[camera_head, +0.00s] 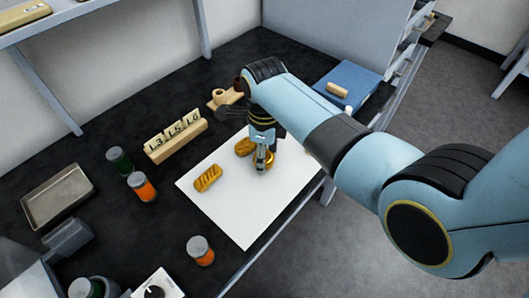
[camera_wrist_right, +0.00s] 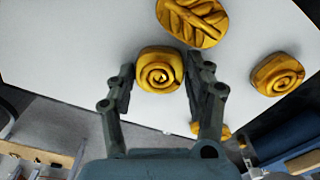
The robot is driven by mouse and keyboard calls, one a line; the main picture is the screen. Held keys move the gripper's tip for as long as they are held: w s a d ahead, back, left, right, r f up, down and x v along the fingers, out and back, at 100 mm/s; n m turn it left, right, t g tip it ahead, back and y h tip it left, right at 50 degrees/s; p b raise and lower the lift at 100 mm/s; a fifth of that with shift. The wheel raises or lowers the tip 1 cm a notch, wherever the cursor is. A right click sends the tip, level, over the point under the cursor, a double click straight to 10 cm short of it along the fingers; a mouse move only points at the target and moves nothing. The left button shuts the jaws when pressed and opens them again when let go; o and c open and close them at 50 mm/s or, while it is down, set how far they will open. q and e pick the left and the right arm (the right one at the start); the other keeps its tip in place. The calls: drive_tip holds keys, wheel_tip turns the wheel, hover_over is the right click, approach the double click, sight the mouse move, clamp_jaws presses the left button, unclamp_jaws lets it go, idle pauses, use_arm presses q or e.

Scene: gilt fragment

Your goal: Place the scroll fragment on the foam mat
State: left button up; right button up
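In the head view, a gold fragment (camera_head: 245,147) and another gold piece (camera_head: 265,163) lie by my right gripper (camera_head: 261,166) on a white sheet (camera_head: 245,222). In the right wrist view, a gold scroll fragment (camera_wrist_right: 160,72) with a spiral lies between the open fingers of my right gripper (camera_wrist_right: 160,68); contact cannot be told. A second spiral piece (camera_wrist_right: 278,74) lies to the right, a leaf-like piece (camera_wrist_right: 193,22) above. The blue foam mat (camera_head: 358,80) is at the back right with a small tan piece (camera_head: 337,90) on it. My left gripper is not in view.
A grooved gold fragment (camera_head: 207,178) lies on the sheet's left. Orange jars (camera_head: 141,188) (camera_head: 200,251), a green jar (camera_head: 119,161), a lettered block stand (camera_head: 175,139) and a metal tray (camera_head: 57,195) stand on the dark bench. A wooden holder (camera_head: 223,98) stands behind.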

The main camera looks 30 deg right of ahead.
drive_tip(key=shift+o, duration=1.2)
drive_tip(key=shift+r, duration=0.2)
wheel_tip(320, 180, up, 12)
